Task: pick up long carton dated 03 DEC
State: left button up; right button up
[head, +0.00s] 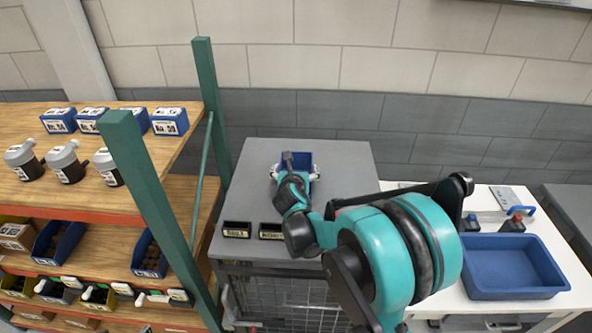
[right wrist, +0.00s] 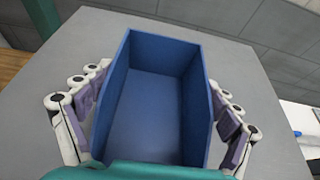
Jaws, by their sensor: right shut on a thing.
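My right gripper (head: 293,174) is over the grey table, its fingers on either side of an open blue box (head: 296,159). In the right wrist view the fingers press against both long side walls of the blue box (right wrist: 155,105), which looks empty. I see no date on it, and its outer faces are mostly hidden. Small blue boxes with white labels (head: 170,122) stand on the upper shelf at the left; their writing is too small to read surely. I cannot make out a long carton dated 03 DEC. My left gripper is not in view.
The grey table (head: 330,150) carries two small black labelled holders (head: 237,230) at its front left. A green-posted shelf (head: 150,180) with bottles (head: 66,163) and bins stands close on the left. A blue tray (head: 512,292) sits on the white table at the right.

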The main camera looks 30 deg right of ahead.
jog(key=shift+s, duration=0.1)
jog(key=o, duration=1)
jog(key=shift+f, duration=0.1)
